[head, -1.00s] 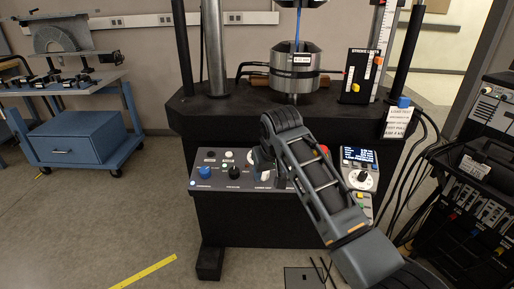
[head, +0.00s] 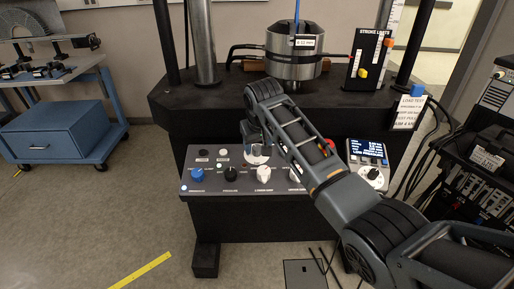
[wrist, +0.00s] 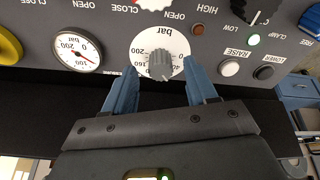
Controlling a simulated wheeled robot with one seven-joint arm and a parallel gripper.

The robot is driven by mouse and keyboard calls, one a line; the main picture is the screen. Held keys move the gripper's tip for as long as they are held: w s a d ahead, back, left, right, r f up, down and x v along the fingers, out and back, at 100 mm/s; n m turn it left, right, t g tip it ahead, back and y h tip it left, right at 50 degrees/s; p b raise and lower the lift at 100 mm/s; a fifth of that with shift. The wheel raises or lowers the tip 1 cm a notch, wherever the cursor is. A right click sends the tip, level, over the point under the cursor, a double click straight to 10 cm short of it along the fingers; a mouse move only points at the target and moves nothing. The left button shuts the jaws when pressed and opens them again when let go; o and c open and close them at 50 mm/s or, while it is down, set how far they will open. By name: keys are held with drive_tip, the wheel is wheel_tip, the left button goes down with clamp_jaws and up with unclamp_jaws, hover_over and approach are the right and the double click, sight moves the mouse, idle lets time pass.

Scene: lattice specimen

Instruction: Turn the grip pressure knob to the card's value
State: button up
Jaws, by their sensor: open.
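The grip pressure knob (wrist: 160,64) is grey and ribbed, on a white round dial marked in bar, in the wrist view. My gripper (wrist: 160,72) is open; its two blue fingers stand on either side of the knob, with gaps visible, and I cannot tell contact. In the head view the dial (head: 258,156) shows partly behind my gripper (head: 254,143). A white card (head: 409,112) with a load-test heading hangs on the frame's right side; its smaller text is too small to read. A pressure gauge (wrist: 77,51) with a red needle is left of the knob in the wrist view.
Raise (wrist: 229,67) and lower (wrist: 264,72) buttons are right of the dial in the wrist view. A screen unit (head: 368,160) stands at right.

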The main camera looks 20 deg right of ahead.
drive_tip(key=shift+x, duration=1.15)
drive_tip(key=shift+c, duration=0.5)
drive_tip(key=c, duration=1)
drive_tip(key=shift+o, duration=0.2)
drive_tip(key=m+p, duration=0.1)
drive_tip(key=m, duration=0.2)
drive_tip(key=shift+a+m+h, duration=0.2)
drive_tip(key=shift+m+h, duration=0.1)
drive_tip(key=shift+m, duration=0.1)
drive_tip(key=shift+m+h, duration=0.3)
drive_tip(key=shift+m, duration=1.7)
